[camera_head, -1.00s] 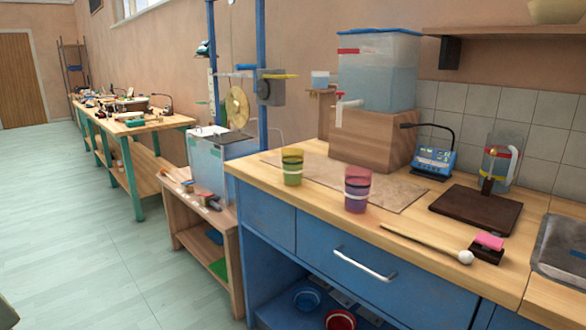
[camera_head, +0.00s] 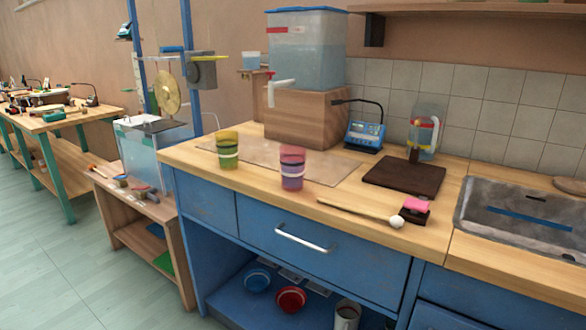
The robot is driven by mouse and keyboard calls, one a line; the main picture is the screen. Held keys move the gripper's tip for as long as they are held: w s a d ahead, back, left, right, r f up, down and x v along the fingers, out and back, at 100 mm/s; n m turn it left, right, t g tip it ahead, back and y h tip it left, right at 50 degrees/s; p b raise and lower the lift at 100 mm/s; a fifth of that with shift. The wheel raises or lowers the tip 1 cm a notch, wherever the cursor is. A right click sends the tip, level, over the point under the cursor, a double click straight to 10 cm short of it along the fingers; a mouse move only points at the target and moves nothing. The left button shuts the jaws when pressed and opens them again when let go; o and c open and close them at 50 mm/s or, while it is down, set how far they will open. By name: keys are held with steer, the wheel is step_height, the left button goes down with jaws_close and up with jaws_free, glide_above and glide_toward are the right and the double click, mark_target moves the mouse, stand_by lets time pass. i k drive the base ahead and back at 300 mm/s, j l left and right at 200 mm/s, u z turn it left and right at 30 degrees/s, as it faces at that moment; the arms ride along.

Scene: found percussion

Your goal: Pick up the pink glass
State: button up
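The pink glass (camera_head: 292,168) stands upright on the wooden counter, near its front edge, at the mat's front side. It is see-through pink with a pale band round it. A yellow-green glass (camera_head: 228,150) of similar shape stands to its left, a little apart. My gripper is not in view.
A sink (camera_head: 520,215) is at right. Floor (camera_head: 50,265) is clear at left.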

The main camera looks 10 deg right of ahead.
mark_target(292, 156)
steer(key=i+l, duration=0.2)
steer(key=l, duration=0.2)
steer(key=i+l, duration=0.25)
steer(key=l, duration=0.2)
steer(key=i+l+z, duration=0.1)
steer(key=l, duration=0.3)
steer(key=i, duration=0.1)
